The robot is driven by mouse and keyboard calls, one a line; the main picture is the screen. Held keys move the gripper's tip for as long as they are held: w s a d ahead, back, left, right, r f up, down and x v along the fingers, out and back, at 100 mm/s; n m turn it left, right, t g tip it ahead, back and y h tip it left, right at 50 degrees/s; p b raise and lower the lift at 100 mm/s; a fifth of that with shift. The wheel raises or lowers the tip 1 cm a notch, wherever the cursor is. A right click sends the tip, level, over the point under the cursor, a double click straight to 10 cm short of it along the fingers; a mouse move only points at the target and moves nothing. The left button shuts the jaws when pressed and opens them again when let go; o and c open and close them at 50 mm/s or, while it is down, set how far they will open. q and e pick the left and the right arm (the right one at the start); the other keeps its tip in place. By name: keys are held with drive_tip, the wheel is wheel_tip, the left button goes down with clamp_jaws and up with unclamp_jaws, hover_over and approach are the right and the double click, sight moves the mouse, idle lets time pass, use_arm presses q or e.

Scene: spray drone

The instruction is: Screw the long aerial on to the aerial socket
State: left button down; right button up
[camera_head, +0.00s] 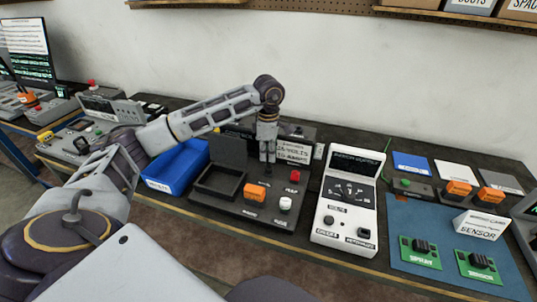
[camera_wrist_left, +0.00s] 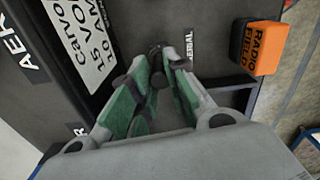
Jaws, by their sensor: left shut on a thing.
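My left gripper (camera_head: 268,152) reaches over the dark radio panel (camera_head: 240,213) from the left, pointing down. In the left wrist view its green-padded fingers (camera_wrist_left: 155,78) are shut on a dark, rounded piece (camera_wrist_left: 157,52), which looks like the long aerial; its length is mostly hidden by the fingers and the view angle. My right gripper is not in view.
An open black box (camera_head: 217,182) and blue tray (camera_head: 175,172) lie left. A white control unit (camera_head: 346,200) and blue mat (camera_head: 410,218) lie right.

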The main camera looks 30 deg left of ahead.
use_arm(q)
drive_tip(key=shift+m+b, duration=0.55)
drive_tip(key=shift+m, duration=1.65)
drive_tip(key=shift+m+b, duration=0.35)
drive_tip(key=shift+m, duration=0.95)
